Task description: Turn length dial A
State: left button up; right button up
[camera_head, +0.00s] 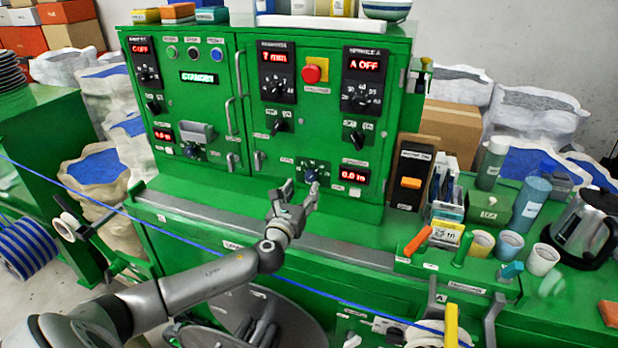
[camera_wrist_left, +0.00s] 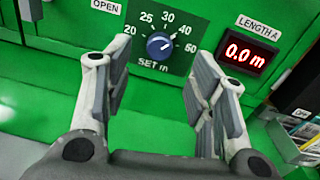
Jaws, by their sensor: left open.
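The knob also shows in the head view (camera_head: 310,175), low on the right cabinet door. Beside it the LENGTH A display (camera_wrist_left: 247,54) reads 0.0 m. My left gripper (camera_head: 299,190) is open and empty, just in front of and below the dial. In the left wrist view its fingers (camera_wrist_left: 160,85) stand apart on either side of the dial, not touching it. My right gripper is not in view.
The green cabinet (camera_head: 245,110) carries other dials, a red button (camera_head: 312,74) and displays. A blue cable (camera_head: 190,238) runs across the front. Cups, bottles and a kettle (camera_head: 583,228) stand at the right. A grey ledge (camera_head: 230,226) lies below the cabinet.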

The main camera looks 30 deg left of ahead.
aim_at(310, 178)
pick_arm(q)
jog(key=x, duration=0.6)
jog(key=shift+f+p, duration=0.1)
jog(key=shift+p, duration=0.2)
jog(key=shift+w, duration=0.45)
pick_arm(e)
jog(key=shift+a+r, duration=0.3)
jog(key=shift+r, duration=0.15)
pick_arm(q)
jog(key=shift+c, duration=0.4)
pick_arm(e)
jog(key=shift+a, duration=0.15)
pick_arm(q)
jog(key=c, duration=0.9)
